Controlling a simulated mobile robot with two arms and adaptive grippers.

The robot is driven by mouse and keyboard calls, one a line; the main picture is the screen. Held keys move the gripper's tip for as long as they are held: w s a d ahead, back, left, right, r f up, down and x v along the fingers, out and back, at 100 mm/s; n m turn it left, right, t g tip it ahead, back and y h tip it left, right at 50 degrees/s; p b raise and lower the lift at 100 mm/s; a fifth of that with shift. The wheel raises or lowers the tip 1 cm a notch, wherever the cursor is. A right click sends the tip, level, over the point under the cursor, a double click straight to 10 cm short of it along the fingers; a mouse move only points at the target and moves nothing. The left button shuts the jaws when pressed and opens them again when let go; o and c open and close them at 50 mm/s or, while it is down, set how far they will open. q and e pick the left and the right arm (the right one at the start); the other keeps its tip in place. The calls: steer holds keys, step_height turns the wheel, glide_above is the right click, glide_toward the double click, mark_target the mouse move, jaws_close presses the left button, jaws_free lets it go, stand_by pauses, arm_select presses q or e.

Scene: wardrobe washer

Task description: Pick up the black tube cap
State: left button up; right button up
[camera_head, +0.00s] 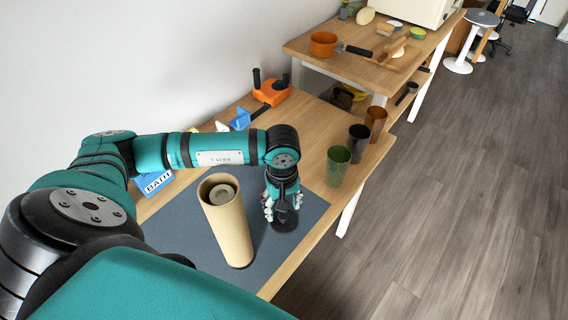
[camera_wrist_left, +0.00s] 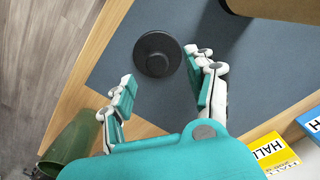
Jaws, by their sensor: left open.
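The black tube cap (camera_head: 284,220) lies on the dark grey mat (camera_head: 186,230), near the mat's right side in the head view. In the left wrist view the cap (camera_wrist_left: 152,57) is a round black disc with a raised middle. My left gripper (camera_head: 281,208) points down over the cap and partly hides it. In the left wrist view its two fingers (camera_wrist_left: 158,68) are spread, with the cap just ahead of and between the tips. The gripper is empty; I cannot tell whether a finger touches the cap. My right gripper is not in view.
An upright cardboard tube (camera_head: 228,225) stands on the mat, close left of my gripper. A green cup (camera_head: 338,166), a black cup (camera_head: 358,143) and a brown cup (camera_head: 376,121) line the table's right edge. A blue BATH box (camera_head: 156,183) lies behind my arm.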

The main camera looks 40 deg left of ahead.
mark_target(284, 215)
arm_select(q)
steer(key=shift+d+f, duration=0.1)
steer(key=shift+f, duration=0.35)
step_height(284, 215, down, 4)
steer(key=shift+w+r+p, duration=0.1)
steer(key=shift+r+p, duration=0.1)
steer(key=shift+p, duration=0.5)
steer(key=shift+f, duration=0.35)
steer(key=shift+c, duration=1.4)
steer(key=c, duration=0.8)
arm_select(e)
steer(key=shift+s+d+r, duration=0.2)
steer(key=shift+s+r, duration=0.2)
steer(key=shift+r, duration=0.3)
arm_select(q)
steer(key=shift+r, duration=0.1)
